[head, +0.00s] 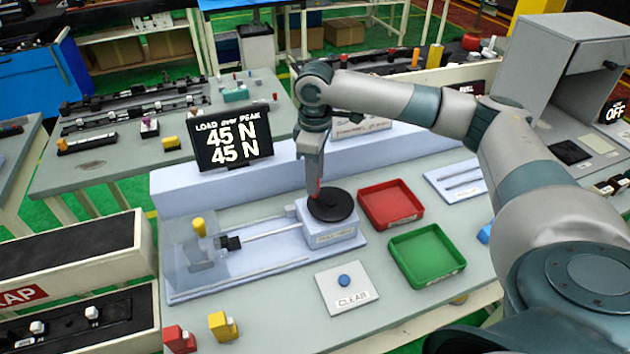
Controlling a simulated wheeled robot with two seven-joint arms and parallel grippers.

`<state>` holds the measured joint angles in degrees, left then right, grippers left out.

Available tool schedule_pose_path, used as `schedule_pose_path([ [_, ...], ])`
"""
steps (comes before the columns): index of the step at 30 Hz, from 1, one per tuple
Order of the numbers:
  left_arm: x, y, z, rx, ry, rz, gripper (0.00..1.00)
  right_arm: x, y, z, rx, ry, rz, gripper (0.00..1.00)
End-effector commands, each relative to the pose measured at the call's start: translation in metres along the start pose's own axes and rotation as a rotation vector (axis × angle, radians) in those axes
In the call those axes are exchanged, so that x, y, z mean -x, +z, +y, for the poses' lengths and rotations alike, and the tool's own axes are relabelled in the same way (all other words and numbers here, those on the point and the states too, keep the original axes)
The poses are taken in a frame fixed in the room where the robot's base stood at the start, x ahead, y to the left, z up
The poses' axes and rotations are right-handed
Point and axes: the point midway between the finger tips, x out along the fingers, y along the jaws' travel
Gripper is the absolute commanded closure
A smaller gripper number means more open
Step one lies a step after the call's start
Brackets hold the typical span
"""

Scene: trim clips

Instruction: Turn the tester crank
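The tester (265,258) is a pale blue base on the bench. Its crank is a round black disc (338,206) on a blue block at its right end. My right gripper (316,190) points down at the disc's left edge. Something red shows at its fingertips, perhaps the crank's knob. The fingers are seen edge-on, so their opening and any grip are unclear. A rod runs left from the block to a black clamp (231,243) near a clear guard and a yellow piece (199,227). The display (233,138) reads "LOAD over PEAK", 45 N and 45 N. My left gripper is out of view.
A red tray (391,188) and a green tray (462,263) lie right of the crank. A CLEAR plate with a blue button (344,281) is in front. Red and yellow clips (223,327) stand at front left. A grey box machine (565,75) stands at right.

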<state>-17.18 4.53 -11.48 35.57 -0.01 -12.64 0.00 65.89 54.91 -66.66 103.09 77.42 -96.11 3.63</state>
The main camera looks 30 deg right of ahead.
Motion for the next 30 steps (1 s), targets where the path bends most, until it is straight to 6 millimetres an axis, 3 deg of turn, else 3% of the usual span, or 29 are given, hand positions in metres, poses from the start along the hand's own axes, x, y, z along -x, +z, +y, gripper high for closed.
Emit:
schedule_pose_path([
  [9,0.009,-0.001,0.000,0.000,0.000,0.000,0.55,-0.030,0.000,0.000,0.001,0.000,-0.001,0.63],
  [19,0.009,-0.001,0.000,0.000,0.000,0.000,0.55,-0.033,0.000,0.000,0.001,0.000,0.000,0.63],
  [20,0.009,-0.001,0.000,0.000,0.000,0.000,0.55,-0.033,0.000,0.000,0.001,0.000,0.000,0.66],
  [24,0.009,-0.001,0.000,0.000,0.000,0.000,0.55,-0.032,0.000,0.000,0.001,0.000,0.000,0.99],
  [30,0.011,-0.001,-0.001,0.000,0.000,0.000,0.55,-0.031,0.000,0.000,-0.005,0.000,0.000,1.00],
])
